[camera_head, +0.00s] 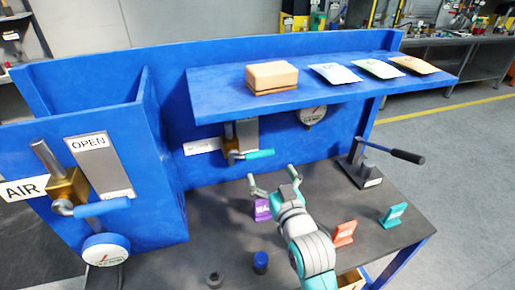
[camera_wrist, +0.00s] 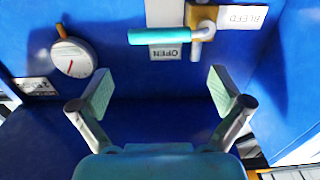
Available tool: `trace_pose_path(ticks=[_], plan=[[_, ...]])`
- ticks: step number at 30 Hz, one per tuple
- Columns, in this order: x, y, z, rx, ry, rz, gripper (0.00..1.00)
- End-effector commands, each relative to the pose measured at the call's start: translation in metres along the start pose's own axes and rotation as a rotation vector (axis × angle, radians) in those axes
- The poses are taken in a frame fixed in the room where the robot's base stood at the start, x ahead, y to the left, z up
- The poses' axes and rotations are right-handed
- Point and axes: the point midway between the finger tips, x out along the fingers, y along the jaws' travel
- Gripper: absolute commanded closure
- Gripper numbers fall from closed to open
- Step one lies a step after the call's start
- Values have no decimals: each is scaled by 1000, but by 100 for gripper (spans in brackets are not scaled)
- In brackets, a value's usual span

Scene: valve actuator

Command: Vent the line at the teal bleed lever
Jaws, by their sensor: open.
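The teal bleed lever (camera_head: 258,154) sticks out sideways to the right from a brass valve (camera_head: 229,147) on the blue back panel, below the shelf. In the wrist view the lever (camera_wrist: 160,36) lies level beyond the fingertips, beside a white BLEED label (camera_wrist: 243,16) and an OPEN plate (camera_wrist: 166,53); the labels appear upside down. My gripper (camera_head: 273,175) is open and empty, just in front of and below the lever. In the wrist view my gripper (camera_wrist: 161,82) has its fingers spread wide, apart from the lever.
A blue-handled AIR valve (camera_head: 100,207) and gauge (camera_head: 106,249) are at left. The blue shelf (camera_head: 220,99) overhangs the lever, holding a box (camera_head: 271,77) and packets. A gauge (camera_head: 312,115) hangs beneath it. A black-handled lever (camera_head: 393,150) stands right; small coloured tags stand on the bench.

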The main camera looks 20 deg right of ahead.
Motion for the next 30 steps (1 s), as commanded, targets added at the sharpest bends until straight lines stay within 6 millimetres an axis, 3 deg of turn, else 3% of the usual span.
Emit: trace_pose_path(ticks=[15, 21, 30], plan=[[82, 0, 0, 0, 0, 0, 0], [95, 0, 0, 0, 0, 0, 0], [97, 0, 0, 0, 0, 0, 0]])
